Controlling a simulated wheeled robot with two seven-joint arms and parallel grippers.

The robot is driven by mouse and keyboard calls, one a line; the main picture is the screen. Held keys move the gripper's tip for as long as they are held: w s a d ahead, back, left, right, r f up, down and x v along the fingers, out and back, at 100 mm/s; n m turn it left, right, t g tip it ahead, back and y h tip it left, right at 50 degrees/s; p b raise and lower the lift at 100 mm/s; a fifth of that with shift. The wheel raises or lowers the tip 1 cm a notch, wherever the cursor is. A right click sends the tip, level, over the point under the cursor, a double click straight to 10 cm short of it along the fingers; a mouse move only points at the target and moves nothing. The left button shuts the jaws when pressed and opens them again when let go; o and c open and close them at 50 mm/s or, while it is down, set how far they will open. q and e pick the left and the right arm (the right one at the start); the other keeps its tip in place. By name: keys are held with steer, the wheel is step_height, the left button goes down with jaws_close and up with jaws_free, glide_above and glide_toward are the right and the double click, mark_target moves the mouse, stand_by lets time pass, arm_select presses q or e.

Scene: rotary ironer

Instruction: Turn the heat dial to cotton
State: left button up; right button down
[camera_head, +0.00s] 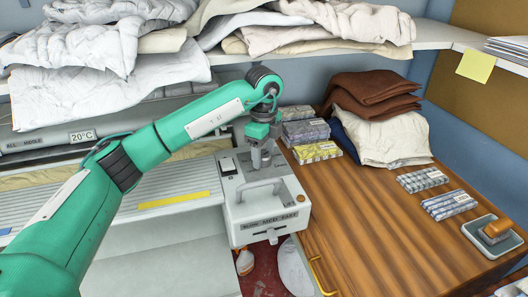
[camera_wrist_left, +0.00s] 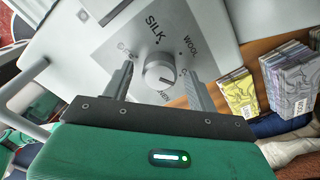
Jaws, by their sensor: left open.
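The heat dial (camera_wrist_left: 159,73) is a round grey knob on a light metal plate, seen in the left wrist view. SILK and WOOL are readable around it; other labels are partly hidden by the fingers. In the head view the gripper hides the dial on top of the ironer's grey control box (camera_head: 262,207). My right gripper is not in view.
A wooden table (camera_head: 350,225) on the right holds folded cloth packs (camera_head: 318,152) close to the gripper. A shelf of crumpled linen (camera_head: 110,65) hangs above my arm.

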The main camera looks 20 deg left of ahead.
arm_select(q)
steer(key=shift+f, duration=0.15)
steer(key=c, duration=1)
